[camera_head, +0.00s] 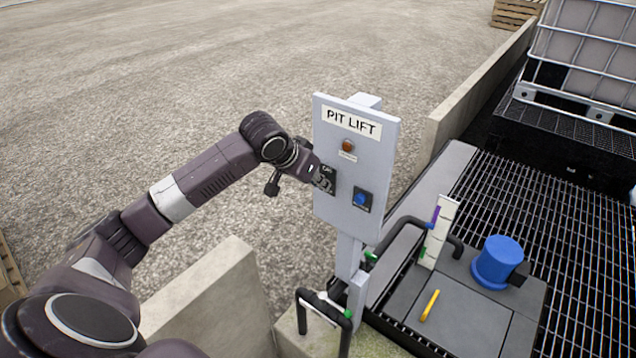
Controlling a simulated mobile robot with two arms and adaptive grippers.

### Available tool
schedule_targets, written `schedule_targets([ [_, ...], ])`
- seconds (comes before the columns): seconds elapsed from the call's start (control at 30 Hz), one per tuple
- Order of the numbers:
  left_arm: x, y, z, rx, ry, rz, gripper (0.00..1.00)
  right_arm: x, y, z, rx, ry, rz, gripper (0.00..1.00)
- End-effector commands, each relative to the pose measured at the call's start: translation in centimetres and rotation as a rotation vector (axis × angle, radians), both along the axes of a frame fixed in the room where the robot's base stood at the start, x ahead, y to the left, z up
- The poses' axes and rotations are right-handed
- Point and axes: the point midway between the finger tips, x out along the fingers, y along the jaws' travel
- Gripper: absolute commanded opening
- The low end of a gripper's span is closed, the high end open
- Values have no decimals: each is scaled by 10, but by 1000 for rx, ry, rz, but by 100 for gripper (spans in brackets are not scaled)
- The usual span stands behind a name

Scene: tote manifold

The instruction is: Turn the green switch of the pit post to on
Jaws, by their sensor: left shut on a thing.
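The pit post carries a light grey panel (355,190) headed "PIT LIFT". An amber lamp (348,145) sits under the heading, and a blue button or knob (362,199) is on a dark plate at lower right. The switch's dark plate (328,170) is at the panel's left edge. My left gripper (320,181) is at this plate, shut on the green switch. The fingers hide the switch, so its colour and turned position cannot be told.
A low concrete wall (215,300) stands left of the post's foot. Black pipes with green handles (371,257), a blue cap (498,262) and a yellow handle (430,305) are to the right. A caged tote (590,50) stands behind. Open gravel lies beyond.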

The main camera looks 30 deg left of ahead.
Motion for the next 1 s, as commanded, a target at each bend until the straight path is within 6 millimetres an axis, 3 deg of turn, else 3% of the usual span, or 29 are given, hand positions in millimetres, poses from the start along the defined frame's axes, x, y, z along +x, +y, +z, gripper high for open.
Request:
schedule_targets([
  [0.43, 1, 0, 1, 0, 5, 0, 0, 0, 0, 0, 0, 0, 0, 40],
  [0.47, 1, 0, 1, 0, 5, 0, 16, 0, 0, 0, 0, 0, 0, 40],
  [0.6, 1, 0, 1, 0, 5, 0, 32, 0, 0, 0, 0, 0, 0, 40],
  [1.0, -5, 1, 8, 0, 5, 0, 32, 0, -4, 0, -4, 0, 2, 40],
])
